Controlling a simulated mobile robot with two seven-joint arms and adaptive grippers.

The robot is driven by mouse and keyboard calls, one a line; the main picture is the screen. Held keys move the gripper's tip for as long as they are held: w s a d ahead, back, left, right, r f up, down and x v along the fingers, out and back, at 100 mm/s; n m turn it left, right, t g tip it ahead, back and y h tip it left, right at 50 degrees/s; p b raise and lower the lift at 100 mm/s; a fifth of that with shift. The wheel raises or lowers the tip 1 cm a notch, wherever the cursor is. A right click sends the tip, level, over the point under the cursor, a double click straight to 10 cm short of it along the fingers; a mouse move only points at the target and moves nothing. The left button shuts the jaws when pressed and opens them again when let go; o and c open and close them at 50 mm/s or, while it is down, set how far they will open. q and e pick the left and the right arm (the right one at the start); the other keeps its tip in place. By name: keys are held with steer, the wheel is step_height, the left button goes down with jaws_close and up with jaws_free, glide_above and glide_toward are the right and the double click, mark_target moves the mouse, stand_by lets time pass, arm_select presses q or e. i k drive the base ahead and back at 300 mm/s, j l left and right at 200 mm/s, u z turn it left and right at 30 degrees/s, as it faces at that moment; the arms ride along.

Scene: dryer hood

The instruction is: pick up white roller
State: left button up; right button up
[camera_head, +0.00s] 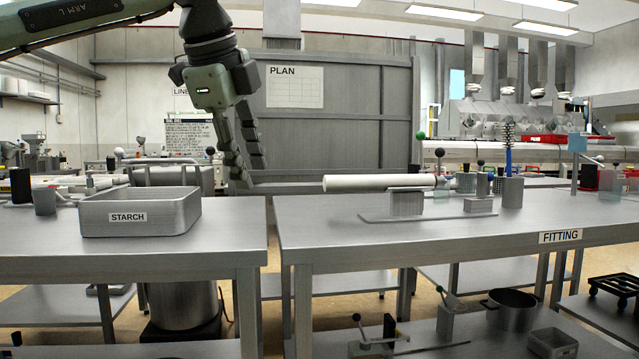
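The white roller (380,183) lies level on a grey block stand (406,204) on the right-hand table labelled FITTING. Its left end sticks out past the stand. Its right end meets a metal fitting with a dark ball knob (441,153). My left gripper (251,176) hangs pointing down, left of the roller and apart from it, over the gap between the two tables. Its two dark fingers stand apart with nothing between them. My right gripper is not in view.
A metal bin labelled STARCH (142,211) stands on the left table (170,258). Right of the roller stand a blue post with a spring (508,155) and a grey cylinder (512,193). The FITTING table's (330,243) front left is clear. Pots and fittings sit on the lower shelf.

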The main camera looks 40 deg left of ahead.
mark_target(330, 182)
steer(key=i+l+u, duration=0.25)
steer(key=i+u, duration=0.15)
steer(key=i+l+u, duration=0.55)
steer(key=i+l, duration=1.15)
steer(key=l, duration=0.15)
